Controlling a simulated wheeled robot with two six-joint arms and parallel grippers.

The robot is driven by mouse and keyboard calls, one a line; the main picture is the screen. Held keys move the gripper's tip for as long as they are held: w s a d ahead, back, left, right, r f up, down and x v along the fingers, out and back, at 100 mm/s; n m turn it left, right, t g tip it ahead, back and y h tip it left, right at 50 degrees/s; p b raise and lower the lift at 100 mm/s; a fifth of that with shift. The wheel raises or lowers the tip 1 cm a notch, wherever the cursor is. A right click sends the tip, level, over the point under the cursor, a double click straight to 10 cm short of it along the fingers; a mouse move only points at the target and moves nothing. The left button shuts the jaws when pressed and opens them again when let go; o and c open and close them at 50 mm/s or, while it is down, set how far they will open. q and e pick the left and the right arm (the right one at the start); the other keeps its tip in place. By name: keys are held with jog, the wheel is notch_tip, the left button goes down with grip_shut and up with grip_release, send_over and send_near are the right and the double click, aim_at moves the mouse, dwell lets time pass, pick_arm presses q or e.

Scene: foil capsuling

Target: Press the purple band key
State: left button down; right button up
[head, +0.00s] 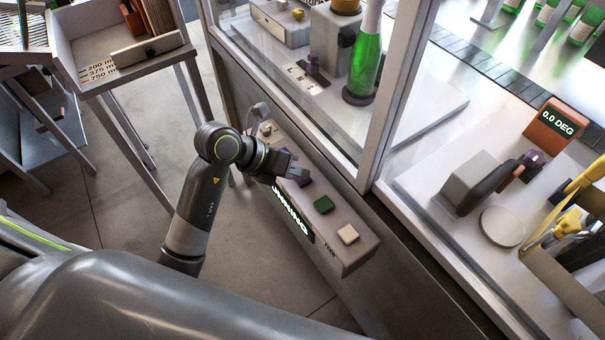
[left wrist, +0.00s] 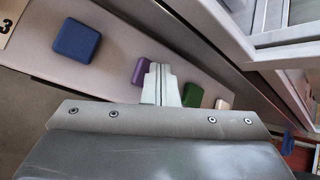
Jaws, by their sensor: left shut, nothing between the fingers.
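The purple band key (head: 302,181) sits on a slanted grey key panel (head: 352,256), partly hidden by my gripper in the head view. In the left wrist view the purple key (left wrist: 140,71) shows just left of the fingertips, partly covered by them. My left gripper (head: 293,172) is shut and empty, close over the panel at the purple key; its fingers also show in the left wrist view (left wrist: 160,82). I cannot tell whether the fingertips touch the key. My right gripper is not in view.
A green key (head: 324,205) and a cream key (head: 347,234) follow along the panel. A blue key (left wrist: 77,40) lies on the purple key's other side. A glazed machine frame (head: 372,150) with a green bottle (head: 365,66) stands behind the panel.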

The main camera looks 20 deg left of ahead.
aim_at(298, 179)
pick_arm(q)
jog(key=shift+r+p, duration=0.45)
jog(key=shift+r, duration=0.3)
notch_tip(298, 179, up, 5)
jog(key=p, duration=0.4)
jog(key=shift+d, duration=0.1)
dwell(0.6)
